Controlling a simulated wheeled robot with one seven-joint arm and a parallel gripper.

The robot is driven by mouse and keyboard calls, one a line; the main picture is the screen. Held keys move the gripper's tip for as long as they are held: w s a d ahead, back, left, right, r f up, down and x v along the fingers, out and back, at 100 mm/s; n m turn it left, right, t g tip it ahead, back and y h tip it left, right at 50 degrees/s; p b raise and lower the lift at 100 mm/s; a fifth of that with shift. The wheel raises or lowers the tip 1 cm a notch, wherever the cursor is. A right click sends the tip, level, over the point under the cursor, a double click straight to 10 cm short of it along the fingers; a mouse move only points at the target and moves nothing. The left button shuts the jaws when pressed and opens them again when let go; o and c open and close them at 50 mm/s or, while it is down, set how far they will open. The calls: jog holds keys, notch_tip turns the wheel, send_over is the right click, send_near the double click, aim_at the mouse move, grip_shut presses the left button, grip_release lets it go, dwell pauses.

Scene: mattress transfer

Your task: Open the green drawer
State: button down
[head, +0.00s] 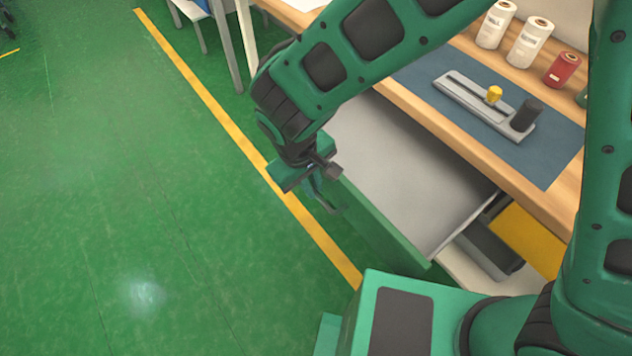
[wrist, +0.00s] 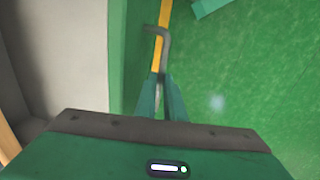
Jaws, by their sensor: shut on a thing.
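The green drawer stands pulled out from under the workbench. Its green front panel (head: 385,228) and pale, empty-looking inside (head: 400,160) show in the head view. In the wrist view the drawer's pale inside (wrist: 70,60) lies at left, with the green front (wrist: 133,55) beside it. My gripper (head: 328,205) is at the outer side of the front panel, shut on the grey drawer handle. In the wrist view my gripper's fingers (wrist: 160,95) close together on the handle (wrist: 161,45), whose bent end shows beyond them. My arm hides the drawer's far corner.
The wooden workbench (head: 420,108) carries a blue mat (head: 555,160), a grey fixture (head: 475,100) and several rolls or bottles at the back. A yellow drawer (head: 528,238) sits to the right, below the bench. Green floor with a yellow line (head: 215,110) is clear at left.

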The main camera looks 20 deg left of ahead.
jog(key=c, duration=1.8)
grip_release()
jog(key=shift+w, duration=0.1)
jog(key=shift+c, duration=0.2)
jog(key=shift+r, duration=0.15)
notch_tip(320, 180, up, 10)
jog(key=s+a, duration=0.1)
jog(key=shift+s+r, duration=0.2)
jog(key=shift+s, duration=0.05)
